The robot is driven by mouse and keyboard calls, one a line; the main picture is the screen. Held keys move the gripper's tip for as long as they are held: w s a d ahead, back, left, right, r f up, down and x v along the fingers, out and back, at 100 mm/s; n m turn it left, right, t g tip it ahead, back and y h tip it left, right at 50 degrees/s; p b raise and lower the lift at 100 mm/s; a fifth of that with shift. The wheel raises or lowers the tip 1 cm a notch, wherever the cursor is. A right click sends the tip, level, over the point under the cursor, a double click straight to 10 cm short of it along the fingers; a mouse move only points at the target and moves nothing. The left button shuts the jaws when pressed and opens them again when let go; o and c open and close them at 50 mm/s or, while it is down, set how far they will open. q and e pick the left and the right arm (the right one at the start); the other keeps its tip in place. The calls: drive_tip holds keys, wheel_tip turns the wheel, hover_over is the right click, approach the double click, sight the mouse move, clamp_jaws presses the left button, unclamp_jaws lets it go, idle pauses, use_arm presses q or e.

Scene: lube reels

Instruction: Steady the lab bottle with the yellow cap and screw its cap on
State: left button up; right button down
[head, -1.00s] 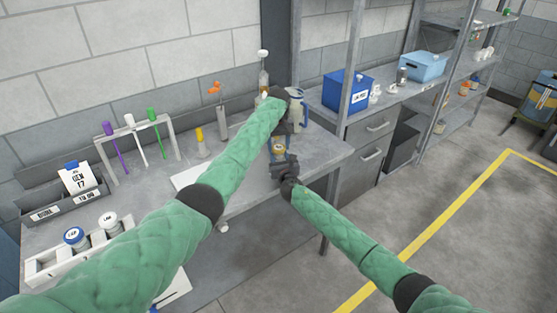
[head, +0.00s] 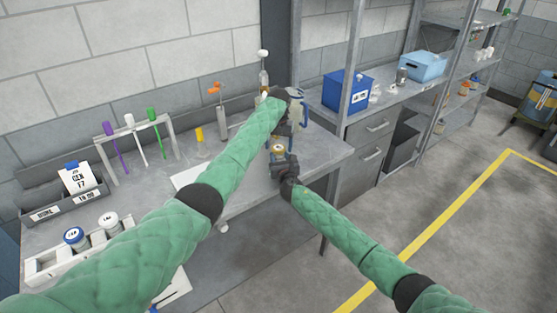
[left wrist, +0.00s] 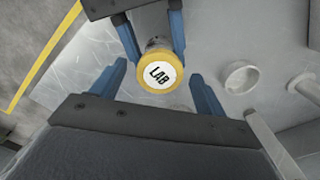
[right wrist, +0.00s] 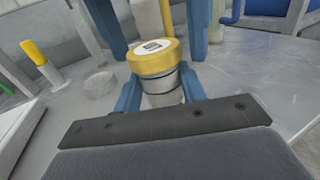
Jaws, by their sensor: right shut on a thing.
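The lab bottle (right wrist: 160,90) stands upright, its yellow cap (right wrist: 154,58) sitting on top with a white LAB label. The cap also shows from above in the left wrist view (left wrist: 160,73) and small in the head view (head: 278,149). My right gripper (right wrist: 160,95) is shut on the bottle's body just below the cap. My left gripper (left wrist: 158,88) is open above the cap, its fingers spread to either side and apart from it. In the head view my left forearm hides part of the bench behind. Whether the cap is threaded cannot be told.
A yellow-topped tube (right wrist: 42,55) and a low clear round dish (right wrist: 99,84) stand on the bench nearby. A jug (head: 299,105) is close behind my left gripper. A white rack (head: 45,266) holds other lab bottles at front left. The bench's right corner is clear.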

use_arm(q)
drive_tip(key=shift+r, duration=2.25)
drive_tip(key=shift+o, duration=0.3)
